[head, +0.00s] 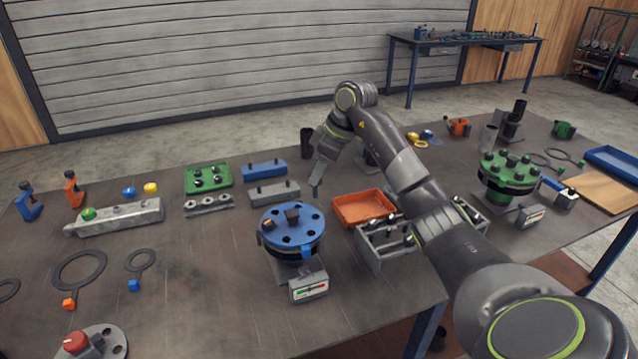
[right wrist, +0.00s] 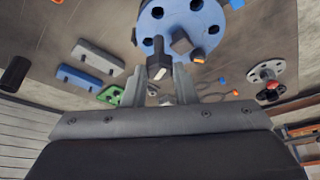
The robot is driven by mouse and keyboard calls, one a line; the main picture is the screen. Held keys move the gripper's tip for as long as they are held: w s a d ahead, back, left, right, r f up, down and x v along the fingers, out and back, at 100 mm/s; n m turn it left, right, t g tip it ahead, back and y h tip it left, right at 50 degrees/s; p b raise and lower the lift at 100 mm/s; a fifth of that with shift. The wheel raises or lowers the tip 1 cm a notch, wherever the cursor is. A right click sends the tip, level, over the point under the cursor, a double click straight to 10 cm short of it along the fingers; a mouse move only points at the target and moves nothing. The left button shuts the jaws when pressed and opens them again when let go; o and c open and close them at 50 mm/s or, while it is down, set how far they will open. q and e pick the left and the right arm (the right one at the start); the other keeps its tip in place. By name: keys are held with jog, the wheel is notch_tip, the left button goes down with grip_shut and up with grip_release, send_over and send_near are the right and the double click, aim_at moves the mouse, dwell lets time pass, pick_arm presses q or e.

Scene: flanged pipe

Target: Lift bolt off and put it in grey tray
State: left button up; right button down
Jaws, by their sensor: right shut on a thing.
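A blue round flange (head: 291,232) with a ring of holes sits on a dark stand; its upper face also shows in the right wrist view (right wrist: 205,18). A dark square-headed piece (head: 292,214) stands on its face. My right gripper (head: 317,190) is behind and to the right of the flange. In the right wrist view its fingers (right wrist: 173,82) are shut on a dark bolt (right wrist: 158,64) with a pale end. The bolt overlaps the flange rim there; I cannot tell whether they touch. A low grey tray-like block (head: 273,192) lies behind the flange. My left gripper is not in view.
A blue block (head: 264,169) and a green tray (head: 207,178) of black pieces lie further back. An orange tray (head: 364,207) and a grey compartmented bin (head: 372,258) stand right of the flange. A gauge box (head: 308,287) is in front. The table's front middle is clear.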

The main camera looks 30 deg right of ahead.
jog(key=shift+r, duration=0.15)
jog(key=shift+r+p, duration=2.35)
jog(key=shift+r, duration=0.1)
jog(key=shift+f, duration=0.1)
